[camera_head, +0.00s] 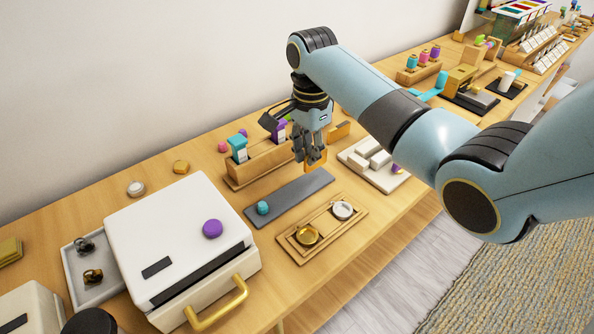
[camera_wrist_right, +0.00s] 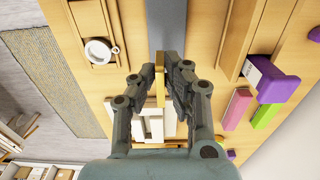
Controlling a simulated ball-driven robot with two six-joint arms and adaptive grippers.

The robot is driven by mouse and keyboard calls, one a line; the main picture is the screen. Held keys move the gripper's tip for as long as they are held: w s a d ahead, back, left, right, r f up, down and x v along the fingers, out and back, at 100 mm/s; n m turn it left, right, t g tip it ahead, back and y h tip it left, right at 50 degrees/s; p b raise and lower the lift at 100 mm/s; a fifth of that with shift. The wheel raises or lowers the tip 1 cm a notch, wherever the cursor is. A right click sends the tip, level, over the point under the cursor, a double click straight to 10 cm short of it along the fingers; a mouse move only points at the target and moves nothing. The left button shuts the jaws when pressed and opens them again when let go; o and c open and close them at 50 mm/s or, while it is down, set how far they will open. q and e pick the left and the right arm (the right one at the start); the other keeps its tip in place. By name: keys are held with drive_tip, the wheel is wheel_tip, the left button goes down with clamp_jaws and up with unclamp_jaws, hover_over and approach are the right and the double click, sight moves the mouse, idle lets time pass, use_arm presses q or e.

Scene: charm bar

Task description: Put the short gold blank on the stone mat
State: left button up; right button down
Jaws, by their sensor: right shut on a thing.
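My right gripper (camera_head: 313,158) is shut on a gold blank (camera_head: 317,166), a thin upright gold piece that the fingers partly hide. In the right wrist view the gold blank (camera_wrist_right: 160,67) stands between the fingertips (camera_wrist_right: 167,72). The stone mat (camera_head: 299,191) is a long dark grey slab on the table, just below and left of the gripper in the head view. The mat (camera_wrist_right: 172,22) also shows beyond the fingertips in the right wrist view. A teal bead (camera_head: 263,207) sits on the mat's left part. My left gripper is not in view.
A wooden rack (camera_head: 243,174) with coloured pieces stands behind the mat. A wooden tray (camera_head: 289,243) with gold and silver dishes lies in front. A white tray (camera_head: 388,184) with pale blocks is to the right. A white box (camera_head: 160,235) with a gold handle stands left.

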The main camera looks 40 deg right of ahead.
drive_tip(key=shift+w+a+f, duration=0.5)
drive_tip(key=shift+a+f, duration=0.1)
drive_tip(key=shift+a, duration=0.15)
wheel_tip(320, 180, down, 4)
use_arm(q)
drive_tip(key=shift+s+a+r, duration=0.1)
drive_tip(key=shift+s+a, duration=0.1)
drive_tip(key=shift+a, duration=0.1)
use_arm(e)
drive_tip(key=shift+f, duration=0.15)
drive_tip(key=c, duration=1.4)
unclamp_jaws()
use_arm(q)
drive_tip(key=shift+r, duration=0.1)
use_arm(e)
wheel_tip(320, 180, up, 12)
